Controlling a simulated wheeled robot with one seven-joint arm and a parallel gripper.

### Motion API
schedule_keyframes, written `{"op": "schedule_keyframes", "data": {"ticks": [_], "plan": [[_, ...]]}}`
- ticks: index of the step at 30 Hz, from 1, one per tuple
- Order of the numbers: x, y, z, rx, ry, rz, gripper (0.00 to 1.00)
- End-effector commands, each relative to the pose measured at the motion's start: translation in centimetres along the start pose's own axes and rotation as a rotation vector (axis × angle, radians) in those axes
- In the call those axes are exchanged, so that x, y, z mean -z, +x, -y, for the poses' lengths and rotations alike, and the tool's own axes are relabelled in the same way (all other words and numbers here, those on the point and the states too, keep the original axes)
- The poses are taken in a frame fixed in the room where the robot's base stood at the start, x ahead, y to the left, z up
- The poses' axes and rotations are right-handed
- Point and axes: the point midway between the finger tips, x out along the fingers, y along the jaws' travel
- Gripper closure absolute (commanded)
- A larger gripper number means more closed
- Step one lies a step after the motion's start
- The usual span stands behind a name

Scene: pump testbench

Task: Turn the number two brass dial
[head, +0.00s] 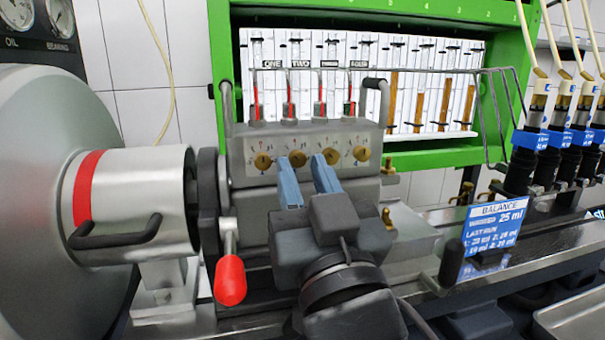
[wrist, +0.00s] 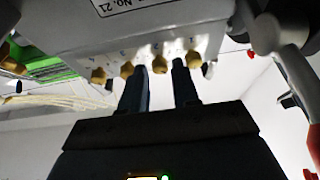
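The number two brass dial (head: 297,158) is on the front panel of a grey pump block, under the label TWO. My gripper (head: 303,161) is open in front of it, and in the head view the dial shows between the blue fingertips. In the wrist view the panel is upside down and dial two (wrist: 159,64) shows between the dark fingers (wrist: 159,72). One finger stands on each side of it. I cannot tell whether either finger touches it or how deep the tips reach.
Dial one (head: 263,161) is left, dial three (head: 331,156) and dial four (head: 362,153) right, all close to the fingers. A red-handled lever (head: 230,280) hangs at lower left. A blue BALANCE sign (head: 493,228) and black injectors (head: 525,160) stand at the right.

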Motion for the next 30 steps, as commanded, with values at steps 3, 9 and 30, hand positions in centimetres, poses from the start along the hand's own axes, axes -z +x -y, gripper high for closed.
{"op": "schedule_keyframes", "data": {"ticks": [3,9,30], "plan": [[-0.3,-2.0,0.0,0.001,0.001,0.003,0.7],[-0.3,-5.2,0.0,0.001,0.001,0.003,0.7],[-0.1,-7.0,0.0,0.001,0.001,0.002,0.7]]}}
